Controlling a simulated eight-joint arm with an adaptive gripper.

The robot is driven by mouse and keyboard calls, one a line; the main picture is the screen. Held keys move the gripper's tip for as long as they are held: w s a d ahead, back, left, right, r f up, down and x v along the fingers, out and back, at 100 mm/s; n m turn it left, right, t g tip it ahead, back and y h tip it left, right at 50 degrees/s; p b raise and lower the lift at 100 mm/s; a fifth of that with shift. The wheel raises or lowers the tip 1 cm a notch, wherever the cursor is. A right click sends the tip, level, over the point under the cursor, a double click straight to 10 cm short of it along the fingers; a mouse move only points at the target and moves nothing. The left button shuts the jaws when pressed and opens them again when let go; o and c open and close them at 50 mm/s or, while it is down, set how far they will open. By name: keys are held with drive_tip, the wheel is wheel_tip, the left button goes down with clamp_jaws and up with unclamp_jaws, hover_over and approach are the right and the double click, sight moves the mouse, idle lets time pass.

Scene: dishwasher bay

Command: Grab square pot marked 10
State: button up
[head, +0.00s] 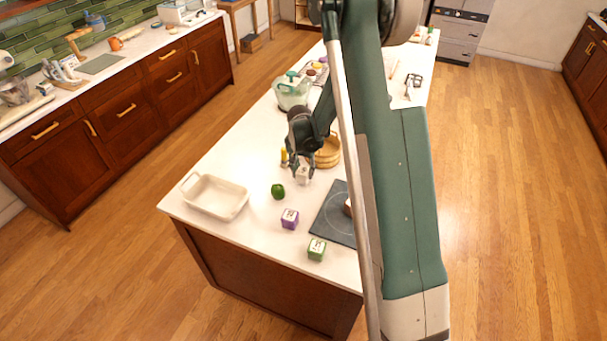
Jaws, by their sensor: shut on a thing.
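My gripper (302,166) points down over the island counter and is shut on a small pale square pot (303,176). The pot's marking is too small to read, and the fingers hide part of it. I cannot tell whether it touches the counter. A purple square pot (289,219) with a white top stands nearer the counter's front edge. A green square pot (317,250) with a pale top stands at the near right. The markings on both are too small to read.
A green pepper (278,191) lies just left of my gripper. A white baking dish (214,197) is at the left edge. A dark board (333,222) lies at right, partly hidden by my arm. A wooden bowl (328,153) and pale green colander (291,94) stand behind.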

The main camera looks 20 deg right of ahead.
sight(303, 171)
drive_tip(key=shift+r+b, duration=0.7)
drive_tip(key=shift+r, duration=3.7)
